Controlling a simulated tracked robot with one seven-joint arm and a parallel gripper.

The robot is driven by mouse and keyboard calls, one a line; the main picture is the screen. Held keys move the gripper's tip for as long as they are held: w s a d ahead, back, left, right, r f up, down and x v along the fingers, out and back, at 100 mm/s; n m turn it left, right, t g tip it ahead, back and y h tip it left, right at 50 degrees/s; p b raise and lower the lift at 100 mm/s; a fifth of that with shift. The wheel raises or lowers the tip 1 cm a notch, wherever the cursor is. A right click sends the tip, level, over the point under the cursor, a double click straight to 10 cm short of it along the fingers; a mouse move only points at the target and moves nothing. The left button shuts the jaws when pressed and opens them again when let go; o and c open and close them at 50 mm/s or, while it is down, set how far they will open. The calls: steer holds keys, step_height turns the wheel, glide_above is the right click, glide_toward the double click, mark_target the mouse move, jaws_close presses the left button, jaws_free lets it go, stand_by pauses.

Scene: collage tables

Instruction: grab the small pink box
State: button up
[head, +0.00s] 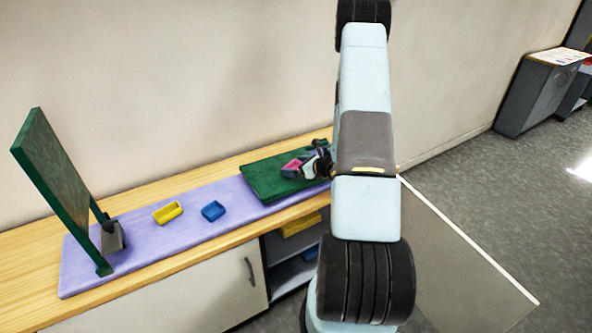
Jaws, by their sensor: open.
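The small pink box (291,168) is on the dark green board (262,184) at the right end of the purple mat. My gripper (307,167) is low over the board, right beside the pink box on its right. Its jaws are open. The fingers are small and dark in the head view, and part of the gripper is hidden behind my arm. I cannot tell whether the fingers touch the box or reach around it.
A yellow box (167,213) and a blue box (213,211) sit on the purple mat (135,225) to the left. A green upright panel (60,180) stands at the mat's left end. A wall rises behind the wooden counter (25,277).

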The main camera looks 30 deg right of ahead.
steer(key=shift+x, duration=0.8)
steer(key=c, duration=0.8)
steer(key=shift+r, duration=0.1)
steer(key=shift+c, duration=0.3)
